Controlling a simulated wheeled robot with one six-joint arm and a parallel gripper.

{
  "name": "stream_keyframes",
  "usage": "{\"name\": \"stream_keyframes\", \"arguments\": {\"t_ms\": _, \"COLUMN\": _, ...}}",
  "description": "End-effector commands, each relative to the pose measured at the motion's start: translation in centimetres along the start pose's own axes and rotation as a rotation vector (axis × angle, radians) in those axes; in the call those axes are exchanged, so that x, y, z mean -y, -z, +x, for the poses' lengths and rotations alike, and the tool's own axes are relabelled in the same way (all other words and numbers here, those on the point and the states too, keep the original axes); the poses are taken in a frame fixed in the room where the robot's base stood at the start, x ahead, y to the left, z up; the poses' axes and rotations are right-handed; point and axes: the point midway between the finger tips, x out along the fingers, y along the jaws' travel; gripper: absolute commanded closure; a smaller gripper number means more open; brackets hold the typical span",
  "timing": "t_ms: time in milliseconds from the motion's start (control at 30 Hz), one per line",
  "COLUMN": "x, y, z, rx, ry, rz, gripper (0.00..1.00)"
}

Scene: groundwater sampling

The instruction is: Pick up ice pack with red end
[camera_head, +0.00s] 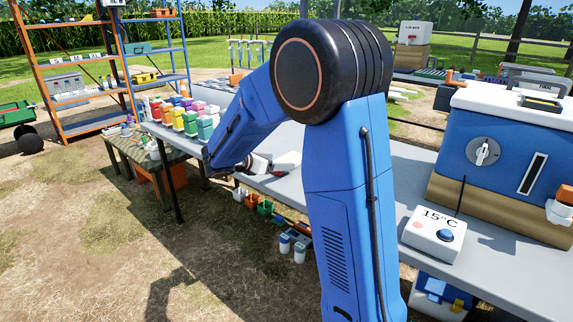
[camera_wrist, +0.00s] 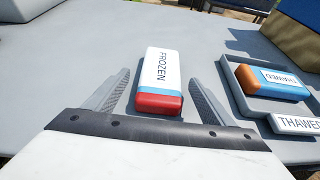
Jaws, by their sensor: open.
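The ice pack with the red end (camera_wrist: 160,82) lies flat on the grey table (camera_wrist: 100,45) in the wrist view. It is white with a blue band, marked FROZEN, and its red end faces my gripper. My gripper (camera_wrist: 161,92) is open, with one finger on each side of the pack's red end and a gap on both sides. In the head view my arm hides most of the gripper. A white piece and a red bit show on the table there beside the arm's end (camera_head: 287,161), too small to tell apart.
A grey tray (camera_wrist: 240,98) to the right holds a blue pack with an orange end (camera_wrist: 272,82), beside a THAWED label (camera_wrist: 297,123). Colored bottles (camera_head: 178,117) stand at the table's far left. A blue cooler (camera_head: 510,150) and a 15°C box (camera_head: 434,233) stand at the right.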

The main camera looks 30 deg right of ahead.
Motion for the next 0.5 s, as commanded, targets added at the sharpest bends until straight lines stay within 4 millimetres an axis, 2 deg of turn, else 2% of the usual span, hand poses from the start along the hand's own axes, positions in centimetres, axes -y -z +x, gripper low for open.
{"name": "stream_keyframes", "arguments": {"t_ms": 233, "x": 0.1, "y": -0.2, "z": 1.2, "rx": 0.000, "ry": 0.000, "rz": 0.000, "gripper": 0.23}}
{"name": "stream_keyframes", "arguments": {"t_ms": 500, "x": 0.2, "y": -0.5, "z": 4.7, "rx": 0.000, "ry": 0.002, "rz": -0.001, "gripper": 0.23}}
